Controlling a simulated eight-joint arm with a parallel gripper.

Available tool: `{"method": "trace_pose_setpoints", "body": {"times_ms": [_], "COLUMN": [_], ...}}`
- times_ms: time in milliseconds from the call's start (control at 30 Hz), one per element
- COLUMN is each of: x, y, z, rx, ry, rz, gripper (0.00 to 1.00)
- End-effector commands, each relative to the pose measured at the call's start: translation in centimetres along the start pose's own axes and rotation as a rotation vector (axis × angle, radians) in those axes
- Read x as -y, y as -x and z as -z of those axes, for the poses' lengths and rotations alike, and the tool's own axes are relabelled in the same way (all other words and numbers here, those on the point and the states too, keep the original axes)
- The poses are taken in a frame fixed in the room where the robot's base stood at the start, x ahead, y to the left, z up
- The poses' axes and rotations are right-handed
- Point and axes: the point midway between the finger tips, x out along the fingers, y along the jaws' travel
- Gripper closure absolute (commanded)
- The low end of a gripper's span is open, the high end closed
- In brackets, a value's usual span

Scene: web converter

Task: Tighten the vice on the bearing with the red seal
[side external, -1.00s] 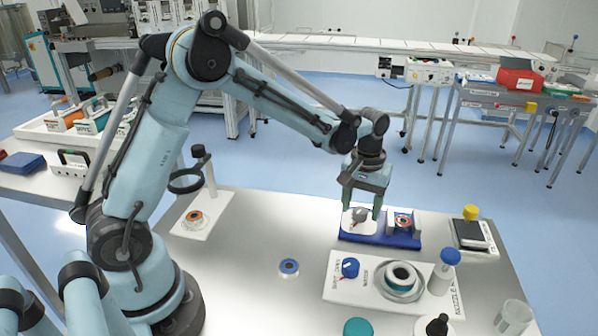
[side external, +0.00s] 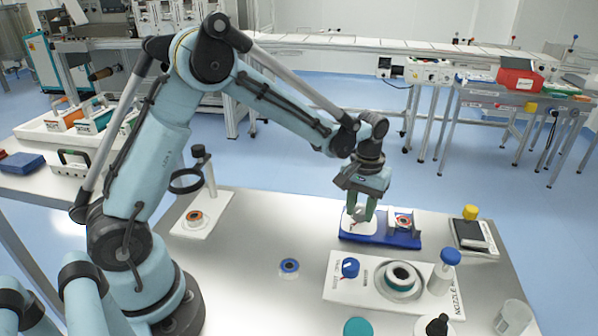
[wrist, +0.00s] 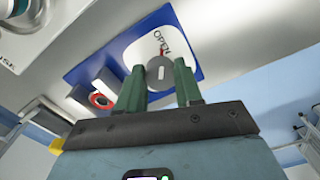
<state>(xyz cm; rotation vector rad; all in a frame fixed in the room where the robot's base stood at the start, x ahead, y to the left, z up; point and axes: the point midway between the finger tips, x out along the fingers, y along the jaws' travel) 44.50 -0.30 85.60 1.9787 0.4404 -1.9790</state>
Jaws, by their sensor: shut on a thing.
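The vice is a blue base (side external: 410,241) with a white plate marked OPEN and grey jaws. It also shows in the wrist view (wrist: 83,72). The bearing with the red seal (side external: 403,221) sits between the vice jaws, and the wrist view shows it too (wrist: 99,99). A round grey knob (wrist: 159,72) with a white bar mark stands on the white plate. My gripper (wrist: 160,76) points down and is shut on the knob, one green finger on each side.
A white board with a blue knob (side external: 350,267) and a round holder is in front of the vice. A blue-seal bearing (side external: 289,266) lies on the table. A magnifier stand (side external: 213,195) is at left, and a black-topped device (side external: 473,235) at right.

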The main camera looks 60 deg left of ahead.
Motion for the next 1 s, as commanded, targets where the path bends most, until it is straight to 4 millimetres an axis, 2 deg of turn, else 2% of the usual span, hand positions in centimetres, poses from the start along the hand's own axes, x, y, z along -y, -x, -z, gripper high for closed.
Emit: {"method": "trace_pose_setpoints", "body": {"times_ms": [267,600,633,700,800,1000], "x": [0.06,0.06,0.06,0.06,0.06,0.06], "y": [0.01,0.02,0.02,0.01,0.01,0.01], "z": [0.06,0.09,0.09,0.09,0.08,0.05], "rx": [0.0,-0.001,-0.001,-0.001,-0.001,0.0], "ry": [-0.196,-0.216,-0.216,-0.216,-0.215,-0.215], "rz": [0.0,0.0,0.0,0.0,0.0,0.0], "gripper": [0.96,0.96,0.62,0.51,0.4,0.4]}}
